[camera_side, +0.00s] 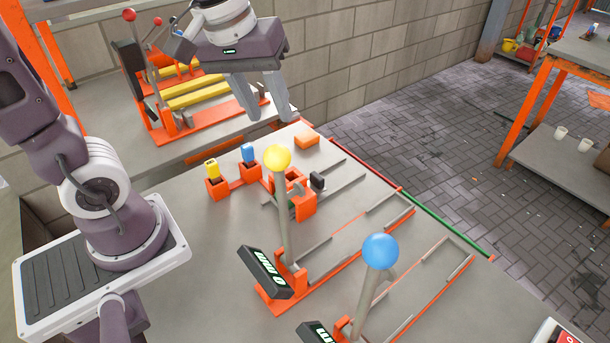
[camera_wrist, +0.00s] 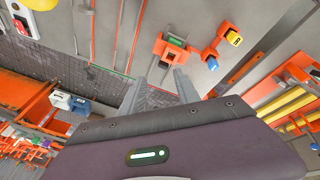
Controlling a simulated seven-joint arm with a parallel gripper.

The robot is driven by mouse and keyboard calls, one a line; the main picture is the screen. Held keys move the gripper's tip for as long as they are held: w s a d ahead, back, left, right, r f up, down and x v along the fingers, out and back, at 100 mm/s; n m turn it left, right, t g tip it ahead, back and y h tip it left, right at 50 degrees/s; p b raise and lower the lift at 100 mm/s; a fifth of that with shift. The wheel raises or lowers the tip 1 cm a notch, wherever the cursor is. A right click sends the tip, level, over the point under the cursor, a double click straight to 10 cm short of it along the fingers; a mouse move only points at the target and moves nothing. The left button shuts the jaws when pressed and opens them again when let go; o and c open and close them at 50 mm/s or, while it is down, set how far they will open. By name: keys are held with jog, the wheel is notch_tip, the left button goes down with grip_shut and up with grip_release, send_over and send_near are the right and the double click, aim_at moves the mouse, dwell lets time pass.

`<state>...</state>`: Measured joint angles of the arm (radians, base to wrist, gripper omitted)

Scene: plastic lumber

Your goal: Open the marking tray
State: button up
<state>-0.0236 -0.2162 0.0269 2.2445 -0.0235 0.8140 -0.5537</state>
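No part is labelled as the marking tray. The likeliest is an orange fixture (camera_side: 308,204) with grey rails and a small black handle (camera_side: 318,181) on the bench, partly hidden behind a yellow-ball lever (camera_side: 278,158). The fixture also shows in the wrist view (camera_wrist: 178,52), with a green strip. I cannot tell whether its tray is open or shut. My gripper (camera_side: 269,112) is above the back edge of the bench, fingers pointing down and apart, with nothing between them. It also shows in the wrist view (camera_wrist: 160,82). It is apart from the fixture.
A yellow piece (camera_side: 212,169) and a blue piece (camera_side: 248,152) stand in orange holders left of the fixture. An orange block (camera_side: 307,140) lies behind it. A blue-ball lever (camera_side: 380,251) stands in front right. A rack with yellow bars (camera_side: 195,92) is at back left.

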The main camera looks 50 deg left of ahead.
jog(key=w+f+n+g, duration=0.1)
jog(key=w+f+n, duration=0.2)
jog(key=w+f, duration=0.15)
jog(key=n+g, duration=0.2)
jog(key=n, duration=0.6)
send_over(318, 175)
notch_tip(318, 175, down, 13)
jog(key=shift+s+f, duration=0.1)
jog(key=shift+f, duration=0.1)
notch_tip(318, 175, down, 6)
jog(key=shift+f, duration=0.25)
grip_shut()
